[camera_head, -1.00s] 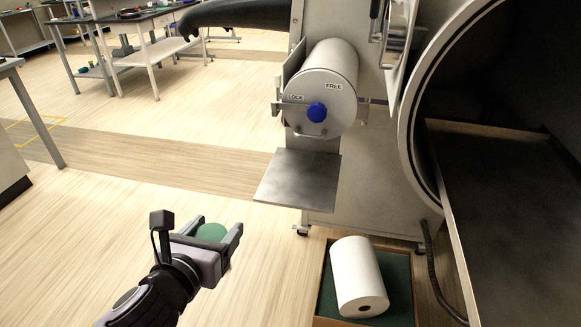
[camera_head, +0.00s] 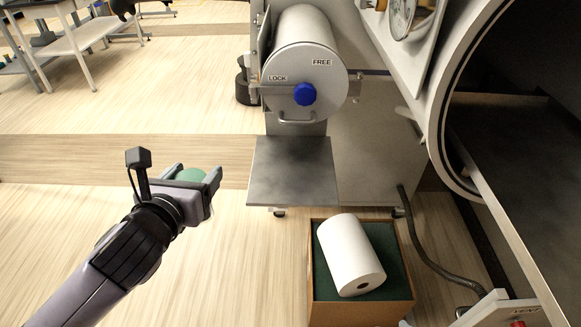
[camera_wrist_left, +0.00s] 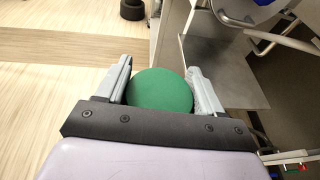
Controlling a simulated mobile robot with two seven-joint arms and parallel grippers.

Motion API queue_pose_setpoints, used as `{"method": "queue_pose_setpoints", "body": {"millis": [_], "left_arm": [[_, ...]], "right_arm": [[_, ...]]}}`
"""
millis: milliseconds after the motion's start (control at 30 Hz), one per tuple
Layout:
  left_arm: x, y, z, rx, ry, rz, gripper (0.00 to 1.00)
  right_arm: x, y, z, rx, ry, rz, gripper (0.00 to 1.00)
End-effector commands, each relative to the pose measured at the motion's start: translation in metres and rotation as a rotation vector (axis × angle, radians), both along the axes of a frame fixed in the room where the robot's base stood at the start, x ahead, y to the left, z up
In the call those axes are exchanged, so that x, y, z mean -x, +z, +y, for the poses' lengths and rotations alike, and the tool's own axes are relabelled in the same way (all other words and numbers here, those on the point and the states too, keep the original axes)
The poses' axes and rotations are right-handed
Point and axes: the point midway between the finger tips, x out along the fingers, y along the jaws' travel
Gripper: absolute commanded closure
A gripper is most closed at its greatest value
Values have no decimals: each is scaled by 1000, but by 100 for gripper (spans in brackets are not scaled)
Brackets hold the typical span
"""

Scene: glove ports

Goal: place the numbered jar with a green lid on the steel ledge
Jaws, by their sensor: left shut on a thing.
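My left gripper (camera_head: 196,178) is shut on the jar, whose round green lid (camera_head: 192,174) shows between the fingers. The lid also shows between the fingers in the left wrist view (camera_wrist_left: 160,90). The jar's body and number are hidden. The steel ledge (camera_head: 292,170) is a bare, flat grey plate below the round port door, to the right of my left gripper and apart from it. Its surface also shows at the right in the left wrist view (camera_wrist_left: 225,75). My right gripper is not in view.
The cylindrical port (camera_head: 305,65) with a blue knob (camera_head: 305,94) stands above the ledge. An open box (camera_head: 360,312) with a white roll (camera_head: 350,255) sits on the floor below right. A large round opening (camera_head: 450,100) is at the right. The ledge top is clear.

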Motion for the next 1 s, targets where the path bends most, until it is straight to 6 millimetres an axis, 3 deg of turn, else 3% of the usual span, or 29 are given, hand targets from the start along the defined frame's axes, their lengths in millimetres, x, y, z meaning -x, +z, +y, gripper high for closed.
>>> {"method": "queue_pose_setpoints", "body": {"millis": [200,500,800,1000], "left_arm": [[-39,34,-37,-1,-101,-10,65],[-73,97,-89,-1,-253,-9,65],[-81,166,-134,-2,-389,-5,65],[-79,189,-147,-1,-430,0,65]], "right_arm": [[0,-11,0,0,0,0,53],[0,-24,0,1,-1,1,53],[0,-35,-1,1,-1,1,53],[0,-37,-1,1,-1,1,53]]}}
